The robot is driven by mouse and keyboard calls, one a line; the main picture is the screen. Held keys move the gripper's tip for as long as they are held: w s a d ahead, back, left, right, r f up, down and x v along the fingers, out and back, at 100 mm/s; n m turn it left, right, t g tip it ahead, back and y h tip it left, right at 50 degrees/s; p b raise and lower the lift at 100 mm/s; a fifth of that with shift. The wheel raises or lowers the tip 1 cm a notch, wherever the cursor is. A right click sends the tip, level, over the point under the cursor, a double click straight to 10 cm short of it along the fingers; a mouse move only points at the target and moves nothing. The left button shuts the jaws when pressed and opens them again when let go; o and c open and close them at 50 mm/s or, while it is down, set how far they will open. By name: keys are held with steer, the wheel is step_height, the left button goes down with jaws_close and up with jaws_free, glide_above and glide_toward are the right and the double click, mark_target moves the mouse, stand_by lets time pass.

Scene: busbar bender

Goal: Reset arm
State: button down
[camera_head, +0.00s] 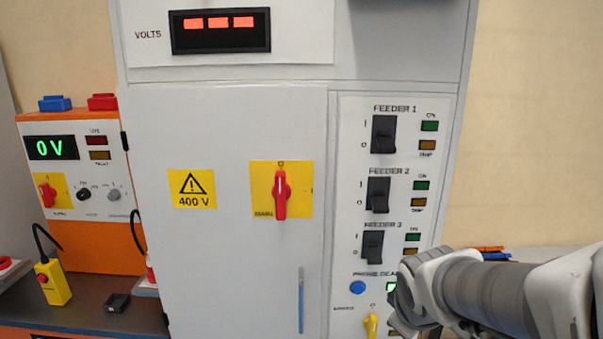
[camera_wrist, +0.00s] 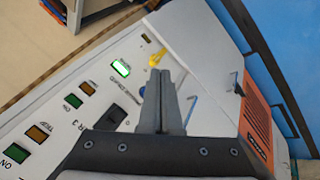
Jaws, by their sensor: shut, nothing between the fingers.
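My arm comes in from the right edge in the head view, in front of the lower right of the cabinet panel. My gripper shows in the wrist view (camera_wrist: 163,100) with its two fingers together and nothing between them. Its fingertips point toward the yellow rotary knob (camera_wrist: 157,60), which also shows in the head view (camera_head: 371,325). I cannot tell the gap between fingertips and panel. The feeder panel (camera_head: 347,200) has three black switches, Feeder 1 (camera_head: 384,134), Feeder 2 (camera_head: 378,195) and Feeder 3 (camera_head: 372,247). A blue button (camera_head: 357,287) sits below them.
The cabinet door (camera_head: 230,270) carries a red rotary handle (camera_head: 281,195) on a yellow plate and a blue vertical door handle (camera_head: 301,300). An orange unit (camera_head: 90,258) reading 0 V stands at left. A yellow pendant box (camera_head: 53,283) stands on the dark bench (camera_head: 85,318).

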steer(key=s+a+r+m+y, duration=0.1)
steer(key=s+a+r+m, duration=0.1)
steer(key=s, duration=0.4)
steer(key=s+a+r+m+y, duration=0.1)
steer(key=s+a+r+m, duration=0.1)
steer(key=s+r+m, duration=0.2)
steer(key=shift+s+a+r+m, duration=0.2)
steer(key=shift+s+r+m, duration=0.2)
steer(key=shift+s+m, duration=0.6)
steer(key=shift+s+d, duration=0.1)
steer(key=shift+s, duration=0.1)
